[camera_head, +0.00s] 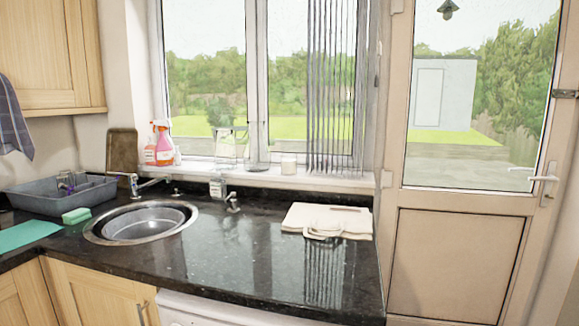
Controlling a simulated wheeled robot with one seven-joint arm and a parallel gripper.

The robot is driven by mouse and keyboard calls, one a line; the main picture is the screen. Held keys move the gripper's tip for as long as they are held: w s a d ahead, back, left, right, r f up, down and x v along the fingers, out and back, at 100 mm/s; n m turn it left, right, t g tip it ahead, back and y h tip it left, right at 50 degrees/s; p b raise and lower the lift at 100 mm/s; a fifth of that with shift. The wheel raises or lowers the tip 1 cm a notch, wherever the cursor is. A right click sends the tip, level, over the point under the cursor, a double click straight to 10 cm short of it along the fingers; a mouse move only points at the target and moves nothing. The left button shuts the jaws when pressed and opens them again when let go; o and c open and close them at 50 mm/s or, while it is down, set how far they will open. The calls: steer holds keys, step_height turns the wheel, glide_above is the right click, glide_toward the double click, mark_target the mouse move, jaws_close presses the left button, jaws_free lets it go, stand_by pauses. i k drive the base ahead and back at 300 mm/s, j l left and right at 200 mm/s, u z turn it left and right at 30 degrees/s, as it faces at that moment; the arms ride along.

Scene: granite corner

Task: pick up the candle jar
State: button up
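A small pale cylindrical jar (289,164) that looks like the candle jar stands upright on the white windowsill (330,183), below the middle window pane. A clear glass vessel stands a short way to its left, apart from it. The jar's label and contents are too small to make out. My gripper is not in view.
Clear glass vessels (226,150) and spray bottles (162,143) stand on the sill to the left. Below are a round sink (95,235), a tap (135,183), a small container (217,188) and a folded cloth bag (325,220). The dark countertop's (230,255) front middle is clear.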

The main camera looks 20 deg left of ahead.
mark_target(288, 160)
steer(key=i+l+u, duration=0.1)
steer(key=u, duration=0.3)
steer(key=l+u, duration=0.1)
steer(key=u, duration=0.35)
steer(key=i+l+u, duration=0.1)
steer(key=u, duration=0.3)
steer(key=l+u, duration=0.2)
steer(key=u, duration=0.25)
steer(key=i+l+u, duration=0.1)
steer(key=l+u, duration=0.35)
steer(key=l, duration=0.2)
steer(key=l+u, duration=0.85)
steer(key=l, duration=2.4)
steer(key=k+l, duration=0.1)
steer(key=l, duration=0.25)
steer(key=l+u, duration=0.1)
steer(key=l, duration=0.2)
steer(key=k+l, duration=0.15)
steer(key=l, duration=0.15)
steer(key=k+l+u, duration=0.1)
steer(key=l+u, duration=0.15)
steer(key=k+l+u, duration=0.15)
steer(key=l+u, duration=0.15)
steer(key=i+l, duration=0.1)
steer(key=l, duration=0.1)
